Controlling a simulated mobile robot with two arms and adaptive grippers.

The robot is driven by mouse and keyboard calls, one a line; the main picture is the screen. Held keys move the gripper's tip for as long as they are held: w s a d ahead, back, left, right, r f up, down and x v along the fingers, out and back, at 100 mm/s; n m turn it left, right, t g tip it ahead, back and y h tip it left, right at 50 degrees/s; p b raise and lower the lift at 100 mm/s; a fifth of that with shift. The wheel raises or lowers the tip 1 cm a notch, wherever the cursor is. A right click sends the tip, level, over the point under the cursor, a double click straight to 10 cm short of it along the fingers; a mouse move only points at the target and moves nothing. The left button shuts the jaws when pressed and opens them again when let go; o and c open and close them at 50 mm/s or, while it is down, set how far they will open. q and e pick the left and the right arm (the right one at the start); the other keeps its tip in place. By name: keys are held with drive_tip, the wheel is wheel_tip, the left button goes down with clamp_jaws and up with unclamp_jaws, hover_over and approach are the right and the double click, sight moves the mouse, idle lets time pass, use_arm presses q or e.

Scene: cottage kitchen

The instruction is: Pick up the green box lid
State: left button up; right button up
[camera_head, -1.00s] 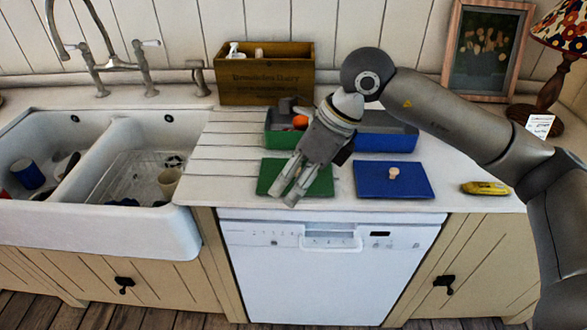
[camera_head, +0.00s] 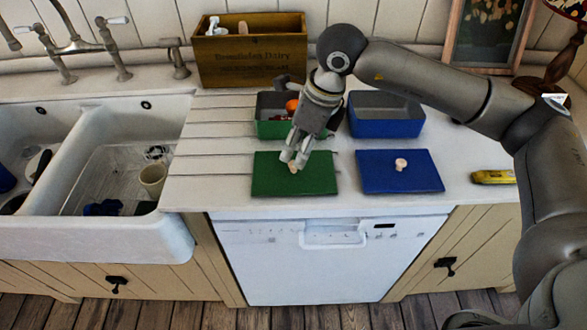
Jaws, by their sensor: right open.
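The green box lid (camera_head: 312,181) lies flat on the counter in front of the green box (camera_head: 268,128). A small pale knob (camera_head: 293,168) shows near its middle, partly hidden by my fingertips. My right gripper (camera_head: 293,162) points down over the lid, open, with its fingertips at the knob. I cannot tell whether the fingers touch it. The green box is open and holds an orange item (camera_head: 292,106) and other things, partly hidden by my gripper. My left gripper is not in view.
A blue lid (camera_head: 385,180) with a pale knob lies to the right, with an open blue box (camera_head: 385,122) behind it. A yellow item (camera_head: 493,177) lies further right. A wooden crate (camera_head: 250,60) stands behind. The sink (camera_head: 95,235) is at left.

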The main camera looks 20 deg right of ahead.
sight(294, 169)
drive_tip(key=p+x, duration=0.1)
drive_tip(key=x, duration=0.4)
drive_tip(key=shift+s+d, duration=0.1)
drive_tip(key=shift+s, duration=0.05)
drive_tip(key=c, duration=0.4)
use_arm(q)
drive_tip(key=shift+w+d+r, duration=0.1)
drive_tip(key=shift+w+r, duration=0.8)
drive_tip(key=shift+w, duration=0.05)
use_arm(e)
clamp_jaws()
